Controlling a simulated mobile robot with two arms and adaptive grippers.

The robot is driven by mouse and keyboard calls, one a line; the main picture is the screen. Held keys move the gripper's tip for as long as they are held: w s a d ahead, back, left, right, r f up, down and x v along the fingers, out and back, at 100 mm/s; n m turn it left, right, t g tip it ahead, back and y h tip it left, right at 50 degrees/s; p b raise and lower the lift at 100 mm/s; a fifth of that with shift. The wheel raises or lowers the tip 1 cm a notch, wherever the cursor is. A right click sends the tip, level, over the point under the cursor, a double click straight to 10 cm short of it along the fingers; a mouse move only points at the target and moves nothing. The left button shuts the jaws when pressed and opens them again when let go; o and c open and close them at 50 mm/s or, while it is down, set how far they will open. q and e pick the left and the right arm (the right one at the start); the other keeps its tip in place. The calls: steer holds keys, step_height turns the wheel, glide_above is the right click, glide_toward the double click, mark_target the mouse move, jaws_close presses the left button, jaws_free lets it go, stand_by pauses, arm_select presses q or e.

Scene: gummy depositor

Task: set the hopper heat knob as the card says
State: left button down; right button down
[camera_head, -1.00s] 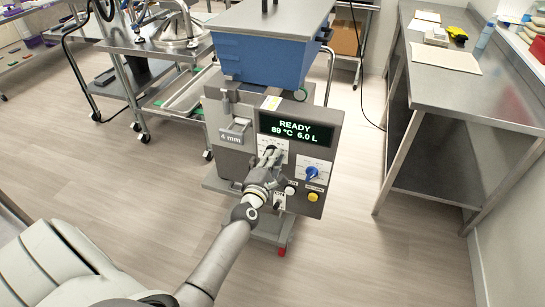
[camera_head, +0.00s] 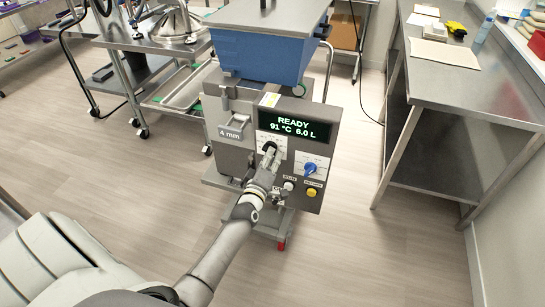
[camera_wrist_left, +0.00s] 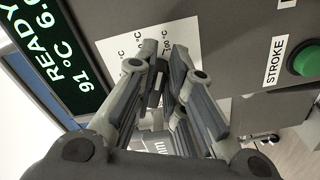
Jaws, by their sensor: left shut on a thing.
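My left gripper (camera_head: 268,149) is at the front panel of the depositor, its fingers shut on the heat knob. In the left wrist view the fingertips (camera_wrist_left: 170,66) close around the dark knob (camera_wrist_left: 156,84), and a white dial plate (camera_wrist_left: 196,80) with °C marks lies behind them. The fingers cover most of the knob and marks, so its setting cannot be read. The display (camera_head: 289,127) above reads READY, 91 °C, 6.0 L. My right gripper is out of view.
The blue hopper (camera_head: 262,57) is above. A steel table (camera_head: 470,85) stands right, a cart (camera_head: 150,45) left. Open floor lies in front.

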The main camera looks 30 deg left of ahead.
arm_select(q)
steer(key=shift+f+m, duration=0.2)
steer(key=shift+m, duration=0.4)
steer(key=c, duration=1.5)
jaws_free()
steer(key=shift+r, duration=0.1)
steer(key=v, duration=1.2)
